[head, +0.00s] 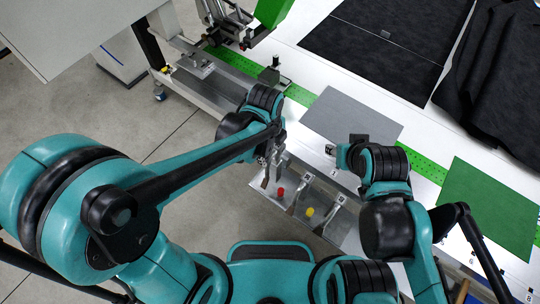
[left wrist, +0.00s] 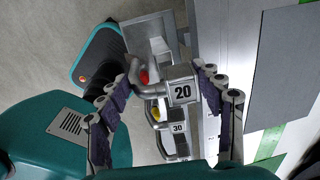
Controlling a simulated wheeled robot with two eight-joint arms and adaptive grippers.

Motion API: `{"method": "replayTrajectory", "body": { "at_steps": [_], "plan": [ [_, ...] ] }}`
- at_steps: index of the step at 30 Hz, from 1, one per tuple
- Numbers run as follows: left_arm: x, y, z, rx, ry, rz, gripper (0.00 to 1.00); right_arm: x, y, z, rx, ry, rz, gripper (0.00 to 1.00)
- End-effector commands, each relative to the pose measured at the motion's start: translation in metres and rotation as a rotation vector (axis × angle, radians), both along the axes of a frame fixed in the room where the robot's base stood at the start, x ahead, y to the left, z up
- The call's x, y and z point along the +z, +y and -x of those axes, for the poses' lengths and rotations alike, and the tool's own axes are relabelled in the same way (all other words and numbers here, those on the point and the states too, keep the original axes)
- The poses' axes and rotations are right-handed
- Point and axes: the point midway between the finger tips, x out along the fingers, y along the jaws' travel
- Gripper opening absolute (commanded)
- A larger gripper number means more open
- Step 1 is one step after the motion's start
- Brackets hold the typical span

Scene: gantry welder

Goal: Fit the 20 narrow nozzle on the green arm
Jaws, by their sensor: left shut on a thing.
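The 20 narrow nozzle (left wrist: 182,88), a grey metal block with a bent tube and a printed 20, is between the fingers of my left gripper (left wrist: 168,72) in the left wrist view. The gripper is shut on it. In the head view my left gripper (head: 270,150) is over the left end of the nozzle rack (head: 328,183); whether the nozzle still touches the rack cannot be told. The green arm (head: 272,12) shows partly at the top of the head view. My right gripper (head: 338,153) is over the table's front edge; its jaw opening is unclear.
The nozzle marked 30 (left wrist: 178,128) is close beside the 20. The rack has a red (head: 281,191) and a yellow (head: 309,211) part. A grey sheet (head: 352,118), a green sheet (head: 488,207) and black cloth (head: 385,40) lie on the white table. A green perforated rail (head: 300,95) crosses it.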

Motion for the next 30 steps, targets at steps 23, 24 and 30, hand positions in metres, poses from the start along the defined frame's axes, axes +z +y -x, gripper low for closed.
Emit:
{"method": "replayTrajectory", "body": {
  "at_steps": [23, 24, 30],
  "plan": [
    [0.058, 0.002, 0.002, 0.000, 0.003, -0.003, 0.26, 0.029, 0.000, 0.000, 0.000, 0.000, 0.000, 0.40],
    [0.059, 0.002, 0.002, 0.000, 0.003, -0.003, 0.26, 0.029, 0.000, 0.000, 0.000, 0.000, 0.000, 0.40],
    [0.058, 0.002, 0.002, 0.000, 0.003, -0.004, 0.26, 0.028, 0.000, 0.000, 0.000, 0.000, 0.000, 0.40]
  ]
}}
